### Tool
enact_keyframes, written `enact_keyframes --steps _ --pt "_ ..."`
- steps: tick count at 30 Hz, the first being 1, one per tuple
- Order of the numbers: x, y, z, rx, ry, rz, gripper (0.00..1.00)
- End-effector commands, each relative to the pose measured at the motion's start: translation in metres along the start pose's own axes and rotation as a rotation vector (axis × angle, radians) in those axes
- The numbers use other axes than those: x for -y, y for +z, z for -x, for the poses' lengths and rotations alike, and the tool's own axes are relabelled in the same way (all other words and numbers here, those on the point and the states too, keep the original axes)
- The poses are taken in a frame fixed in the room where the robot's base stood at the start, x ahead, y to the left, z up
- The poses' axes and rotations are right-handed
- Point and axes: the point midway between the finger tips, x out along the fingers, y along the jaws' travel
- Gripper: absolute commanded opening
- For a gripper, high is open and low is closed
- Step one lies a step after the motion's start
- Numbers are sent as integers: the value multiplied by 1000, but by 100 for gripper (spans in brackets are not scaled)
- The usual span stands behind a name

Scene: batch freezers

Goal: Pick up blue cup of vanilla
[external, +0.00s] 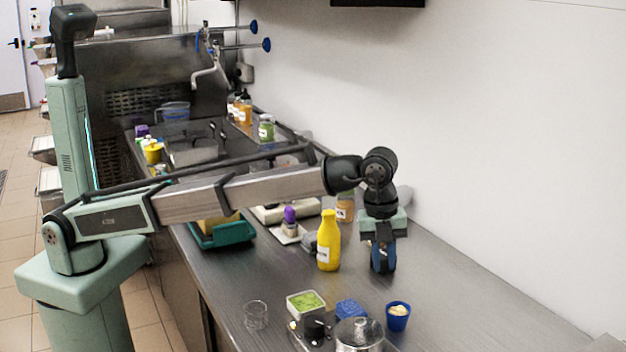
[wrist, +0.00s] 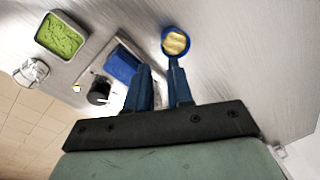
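The small blue cup (external: 398,323) with a pale yellow, vanilla-like filling stands upright on the metal counter at the front right in the external view. In the wrist view the blue cup (wrist: 164,51) lies just beyond the fingertips, closest to the right finger. My gripper (external: 383,270) points down above the counter, behind the cup and apart from it. In the wrist view my gripper (wrist: 159,68) has its two blue fingers separated with a narrow gap and nothing between them.
A blue block-like item (external: 350,309), a metal lidded pot (external: 360,334) and a tub of green food (external: 306,304) stand left of the cup. A yellow bottle (external: 328,243) stands left of my gripper. The counter right of the cup is clear.

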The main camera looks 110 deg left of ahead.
Motion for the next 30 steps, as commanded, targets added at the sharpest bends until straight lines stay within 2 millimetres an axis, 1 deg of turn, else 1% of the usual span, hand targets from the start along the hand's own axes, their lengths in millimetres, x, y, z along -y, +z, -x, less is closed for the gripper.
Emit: enact_keyframes --steps 3,6,11,14,17,25,27,30 --pt "5 -1 0 -5 -25 -133 21" --pt "6 -2 0 -5 -31 -206 21" --pt "6 -1 -3 -5 -30 -248 21" --pt "6 -1 -11 -4 -29 -250 21" --pt "6 -2 -23 -5 -30 -249 21" --pt "7 -2 -69 -4 -28 -247 21" --pt "7 -2 -78 -5 -30 -247 21" --pt "8 -3 -85 -5 -30 -247 21"
